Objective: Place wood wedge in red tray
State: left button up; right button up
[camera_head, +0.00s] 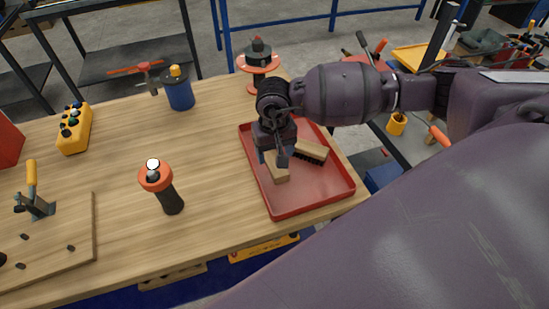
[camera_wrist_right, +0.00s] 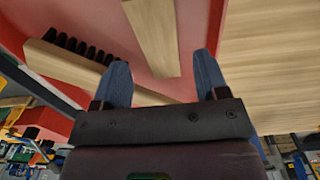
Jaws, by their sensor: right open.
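The red tray (camera_head: 315,195) sits at the right end of the wooden workbench. The wood wedge (camera_head: 277,170), a pale block, is inside the tray toward its left side. It also shows in the right wrist view (camera_wrist_right: 153,35), against the red tray surface (camera_wrist_right: 95,18). My right gripper (camera_head: 268,155) is over the left part of the tray beside the wedge. In the right wrist view its two blue fingers (camera_wrist_right: 163,75) stand apart with nothing clamped between them. The gripper hides part of the wedge in the head view. My left gripper is not in view.
A wooden brush (camera_head: 311,152) with dark bristles lies in the tray right of the wedge.

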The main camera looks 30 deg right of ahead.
aim_at(274, 162)
notch_tip(274, 162, up, 8)
jog(key=shift+r, duration=0.25)
dwell(0.6)
